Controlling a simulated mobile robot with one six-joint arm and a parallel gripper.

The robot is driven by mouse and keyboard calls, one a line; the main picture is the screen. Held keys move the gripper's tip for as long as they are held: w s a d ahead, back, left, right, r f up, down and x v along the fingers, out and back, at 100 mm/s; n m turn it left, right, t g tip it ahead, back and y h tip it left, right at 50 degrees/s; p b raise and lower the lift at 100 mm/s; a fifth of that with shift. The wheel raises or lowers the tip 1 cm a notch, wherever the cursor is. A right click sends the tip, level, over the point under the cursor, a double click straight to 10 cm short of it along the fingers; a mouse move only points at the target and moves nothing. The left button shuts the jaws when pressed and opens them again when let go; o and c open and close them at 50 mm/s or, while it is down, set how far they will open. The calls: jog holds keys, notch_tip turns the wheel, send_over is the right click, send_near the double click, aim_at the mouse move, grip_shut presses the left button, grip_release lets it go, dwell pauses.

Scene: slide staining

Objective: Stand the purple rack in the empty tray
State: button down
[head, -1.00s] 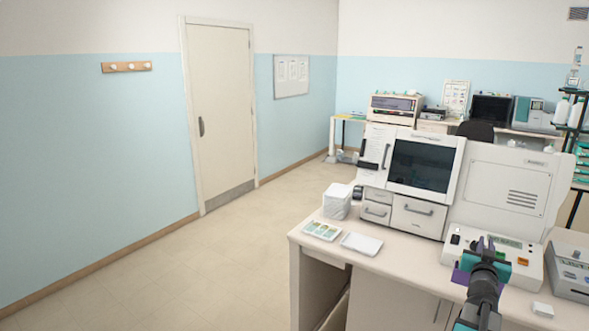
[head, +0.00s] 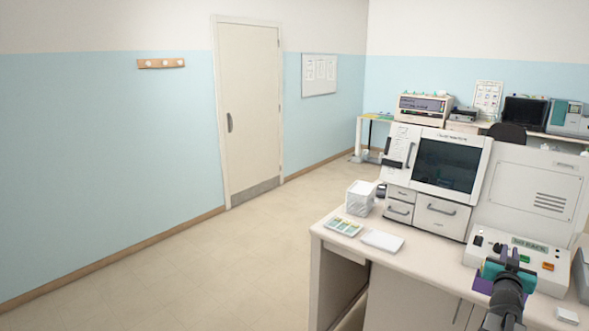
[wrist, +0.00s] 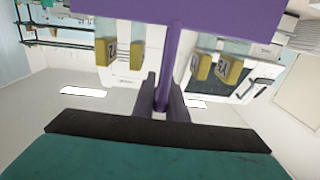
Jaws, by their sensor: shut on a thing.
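The purple rack (head: 482,286) shows partly beside my arm at the lower right of the head view, with the rest hidden behind my gripper. In the wrist view the rack (wrist: 180,15) fills the top, and its narrow purple stem runs down between my fingers. My gripper (wrist: 162,98) is shut on this stem. Slides with yellow labelled ends (wrist: 232,72) hang from the rack. In the head view my gripper (head: 505,262) is in front of the control panel. A flat white piece (head: 383,240) lies on the bench; I cannot tell if it is the empty tray.
A holder with green-marked slides (head: 343,227) and a white bin (head: 360,197) stand near the bench's left edge. A large white machine (head: 440,170) stands behind. The control panel (head: 520,265) display reads "NO RACK". A small white block (head: 567,316) lies at right. Floor at left is clear.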

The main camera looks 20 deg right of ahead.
jog(key=w+a+f+n+t+y+b, duration=0.2)
jog(key=w+a+f, duration=0.2)
jog(key=w+a, duration=0.4)
jog(key=w+a+f+n+t+y+b, duration=0.25)
jog(key=w+a+f, duration=0.25)
jog(key=w+a, duration=0.35)
jog(key=w+a+f+n+t+y+b, duration=0.1)
jog(key=w+a+n+y, duration=0.15)
jog(key=a, duration=0.45)
jog(key=w+a+f+n+t+y+b, duration=0.1)
jog(key=w+a+f+y, duration=0.15)
jog(key=a, duration=0.35)
jog(key=w+a+n+y+b, duration=0.1)
jog(key=w+a+y+b, duration=0.15)
jog(key=a, duration=0.45)
jog(key=a+f+n+y, duration=0.2)
jog(key=a+n+y, duration=0.15)
jog(key=a, duration=0.55)
jog(key=a+f+n+y, duration=0.2)
jog(key=a+y, duration=0.3)
jog(key=a, duration=0.4)
jog(key=s+a+f+n+g+y+b, duration=0.1)
jog(key=s+a+f+n+g+y, duration=0.1)
jog(key=s+a+n+g+y, duration=0.4)
jog(key=shift+s+a+f+n+g+y, duration=0.3)
jog(key=shift+s+a+y, duration=1.05)
jog(key=shift+a, duration=1.55)
jog(key=shift+s+a+r, duration=0.1)
